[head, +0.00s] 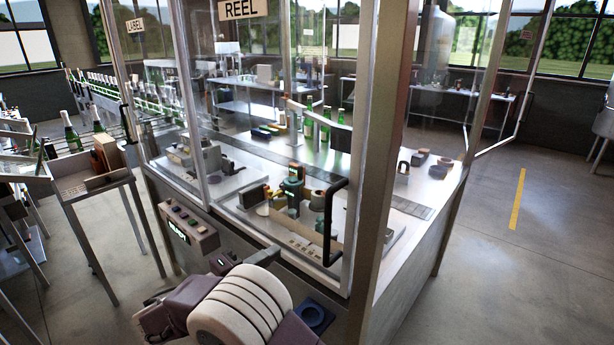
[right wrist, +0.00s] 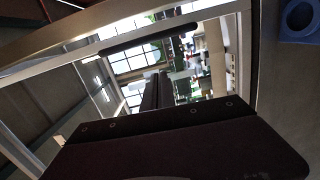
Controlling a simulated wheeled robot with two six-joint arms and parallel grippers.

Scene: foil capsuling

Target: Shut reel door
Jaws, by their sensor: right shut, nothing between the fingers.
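The reel door is a clear pane in a pale metal frame (head: 357,200) under the REEL sign (head: 243,8). Its upright black handle (head: 333,222) is near its right side, and also shows in the right wrist view (right wrist: 150,38). The door stands close to the thick corner post (head: 385,150); I cannot tell whether a small gap is left. My right gripper (head: 224,262) is left of the handle and apart from it, partly hidden by my arm. In the right wrist view its fingers (right wrist: 150,92) are together and empty. My left gripper is out of view.
A control box with buttons (head: 188,225) is on the machine front at left. A blue holder (head: 313,316) sits low, right of my arm. Another clear door (head: 540,70) stands open at right. Green bottles (head: 308,122) stand inside. The floor at right is clear.

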